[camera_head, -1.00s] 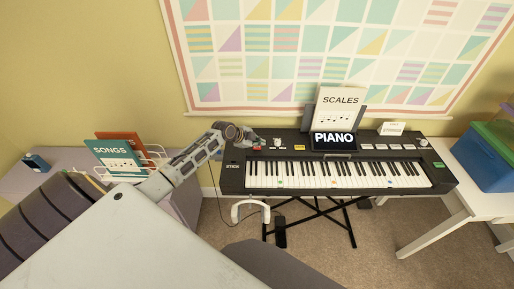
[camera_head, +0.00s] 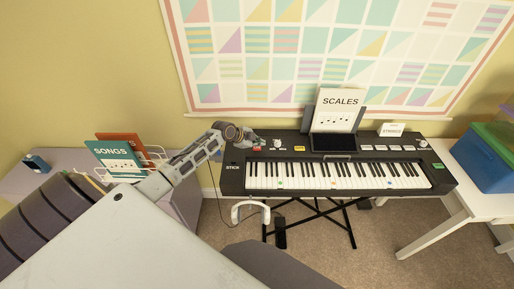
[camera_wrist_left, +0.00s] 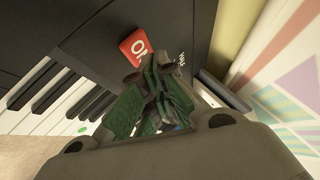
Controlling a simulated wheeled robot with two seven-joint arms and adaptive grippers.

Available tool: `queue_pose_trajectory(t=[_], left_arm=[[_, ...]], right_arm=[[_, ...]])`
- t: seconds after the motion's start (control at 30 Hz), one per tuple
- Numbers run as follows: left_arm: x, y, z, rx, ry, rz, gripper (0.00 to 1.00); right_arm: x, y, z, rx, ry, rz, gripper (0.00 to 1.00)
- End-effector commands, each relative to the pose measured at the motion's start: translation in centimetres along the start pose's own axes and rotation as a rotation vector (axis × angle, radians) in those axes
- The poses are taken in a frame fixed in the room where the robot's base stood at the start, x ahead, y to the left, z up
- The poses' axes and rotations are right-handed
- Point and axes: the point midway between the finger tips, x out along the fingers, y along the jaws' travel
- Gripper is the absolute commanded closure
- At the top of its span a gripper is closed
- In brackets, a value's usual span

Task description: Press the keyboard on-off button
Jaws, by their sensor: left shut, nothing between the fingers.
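The black electronic keyboard (camera_head: 237,178) stands on a stand against the wall. Its red on-off button (camera_head: 257,148) is at the left end of the top panel, partly hidden by the gripper. The button also shows in the left wrist view (camera_wrist_left: 138,47), with white lettering on it. My left gripper (camera_head: 258,141) is shut and empty, with its tips right by the button. In the left wrist view the green-padded fingers (camera_wrist_left: 150,85) are close beside the red button; I cannot tell whether they touch it. The keyboard's display (camera_head: 333,143) is dark. My right gripper is not in view.
A SCALES sheet (camera_head: 340,108) stands behind the display, and a small white card (camera_head: 391,129) stands to its right. A knob (camera_head: 278,143) is just right of the gripper. A side table with a SONGS book (camera_head: 115,158) is at left; a blue box (camera_head: 484,166) is at right.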

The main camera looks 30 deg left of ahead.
Motion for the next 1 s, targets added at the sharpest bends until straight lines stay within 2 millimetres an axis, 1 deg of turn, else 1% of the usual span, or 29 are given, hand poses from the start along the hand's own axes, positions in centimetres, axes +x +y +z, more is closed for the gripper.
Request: queue_pose_trajectory(t=[0.37,1.0], left_arm=[[-0.1,-0.1,-0.1,0.000,0.000,0.000,1.00],[-2.8,-2.1,-2.0,0.001,-0.001,0.000,1.00]], right_arm=[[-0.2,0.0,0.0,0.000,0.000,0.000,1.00],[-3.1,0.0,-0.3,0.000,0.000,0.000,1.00]])
